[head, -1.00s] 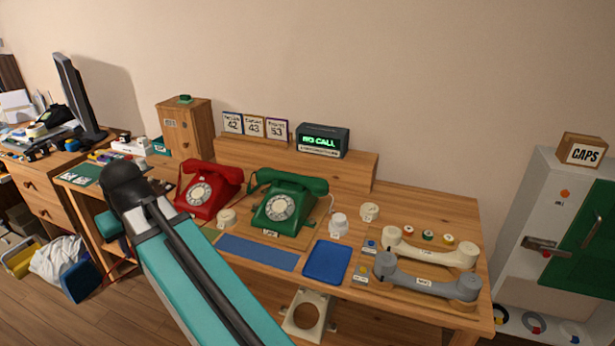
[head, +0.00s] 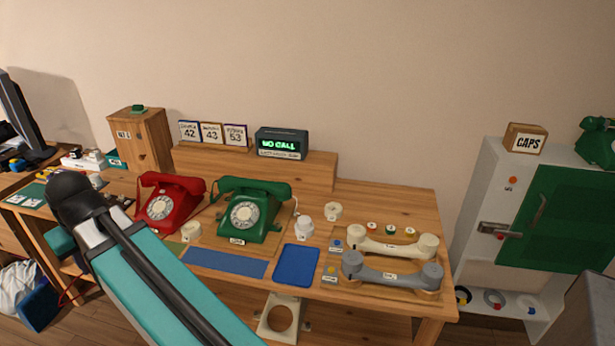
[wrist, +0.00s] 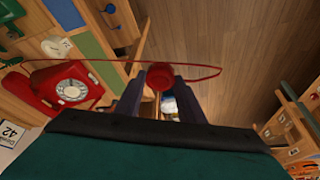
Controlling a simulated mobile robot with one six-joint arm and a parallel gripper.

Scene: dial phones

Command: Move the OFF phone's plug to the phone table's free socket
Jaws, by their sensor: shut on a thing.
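My gripper (wrist: 160,82) is shut on a red plug (wrist: 160,75) in the wrist view, out in the air beside the table over the floor. A thin red cord (wrist: 205,66) loops out from both sides of the plug, one side running toward the red phone. The red dial phone (head: 169,203) stands on the phone table (head: 385,196), left of the green dial phone (head: 252,209). The red phone also shows in the wrist view (wrist: 70,85). In the head view my arm hides the gripper and plug. I cannot make out any socket.
A blue tray (head: 296,264), a blue mat (head: 222,262) and two loose handsets, cream (head: 393,243) and grey (head: 392,273), lie on the table. A grey cabinet with a green door (head: 560,220) stands right. Another desk is at far left.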

